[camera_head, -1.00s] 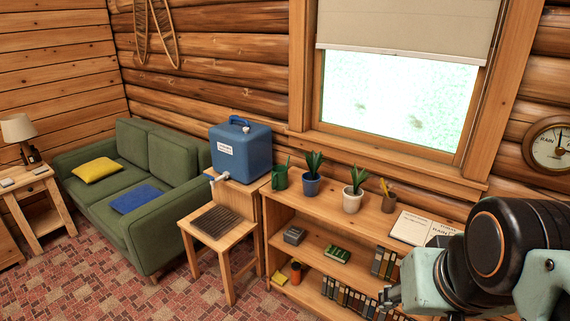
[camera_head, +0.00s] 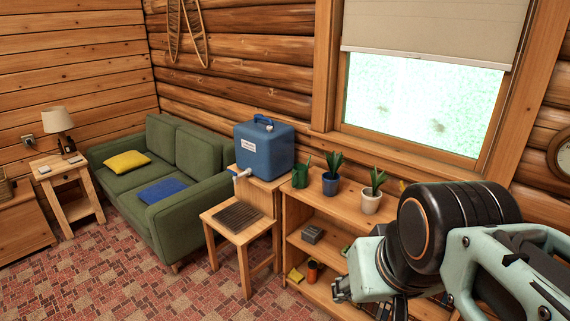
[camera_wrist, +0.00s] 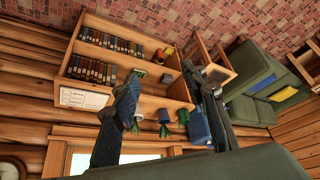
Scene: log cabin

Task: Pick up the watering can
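The small green watering can (camera_head: 301,171) stands on the left end of the shelf top, between the blue water container and the potted plant in a blue pot. In the wrist view the can (camera_wrist: 183,117) shows, upside down, between my spread fingers and nearer the right one. My gripper (camera_head: 343,290) is to the right of the can in the head view, in front of the shelf and apart from it. In the wrist view my gripper (camera_wrist: 163,74) is open with nothing between its fingers.
A blue-potted plant (camera_head: 331,176) and a white-potted plant (camera_head: 371,194) stand right of the can. A green sofa (camera_head: 165,212) stands further left. The patterned floor (camera_head: 120,285) is open at lower left.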

